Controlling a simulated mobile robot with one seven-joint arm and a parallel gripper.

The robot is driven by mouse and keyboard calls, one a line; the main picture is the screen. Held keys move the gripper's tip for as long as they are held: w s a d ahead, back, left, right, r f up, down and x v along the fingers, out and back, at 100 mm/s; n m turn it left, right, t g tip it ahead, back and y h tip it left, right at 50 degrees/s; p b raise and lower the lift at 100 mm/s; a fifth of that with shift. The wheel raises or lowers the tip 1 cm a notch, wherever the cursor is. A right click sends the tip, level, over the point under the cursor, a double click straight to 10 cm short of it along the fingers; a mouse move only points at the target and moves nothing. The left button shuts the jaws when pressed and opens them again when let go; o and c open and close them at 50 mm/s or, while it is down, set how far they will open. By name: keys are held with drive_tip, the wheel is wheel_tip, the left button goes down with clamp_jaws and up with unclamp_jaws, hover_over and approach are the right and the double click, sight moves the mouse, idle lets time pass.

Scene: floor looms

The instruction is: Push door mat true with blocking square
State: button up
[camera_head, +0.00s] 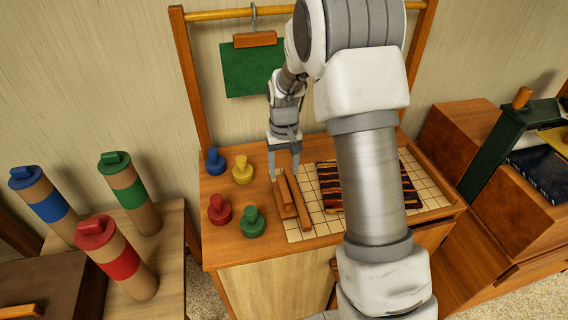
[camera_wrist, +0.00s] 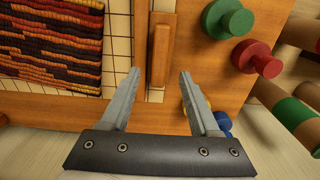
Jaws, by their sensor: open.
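The door mat (camera_head: 327,186), woven in red, orange and black stripes, lies on the white gridded board (camera_head: 436,201). My arm hides its middle in the head view; it also shows in the wrist view (camera_wrist: 50,42). The wooden blocking square (camera_head: 301,208) lies along the board's left part, beside the mat, with a raised grip bar (camera_head: 284,192) on it. The bar shows upright in the wrist view (camera_wrist: 161,50). My gripper (camera_head: 284,172) is open, at the far end of the bar. In the wrist view its fingers (camera_wrist: 159,74) appear either side of the bar's end; contact is unclear.
Blue (camera_head: 214,161), yellow (camera_head: 242,170), red (camera_head: 219,209) and green (camera_head: 251,222) knobbed pieces stand left of the board. A green panel (camera_head: 252,68) hangs behind. Capped cylinders (camera_head: 120,262) stand on the left table; a wooden cabinet (camera_head: 470,135) is at right.

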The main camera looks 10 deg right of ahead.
sight(285, 187)
wheel_tip(285, 187, down, 6)
drive_tip(key=b, duration=0.3)
drive_tip(key=shift+f+b, duration=0.25)
drive_tip(key=shift+b, duration=0.15)
clamp_jaws()
drive_tip(key=shift+d, duration=0.15)
drive_tip(key=shift+d+p, duration=0.5)
drive_tip(key=shift+d, duration=6.95)
drive_tip(key=shift+o, duration=1.2)
unclamp_jaws()
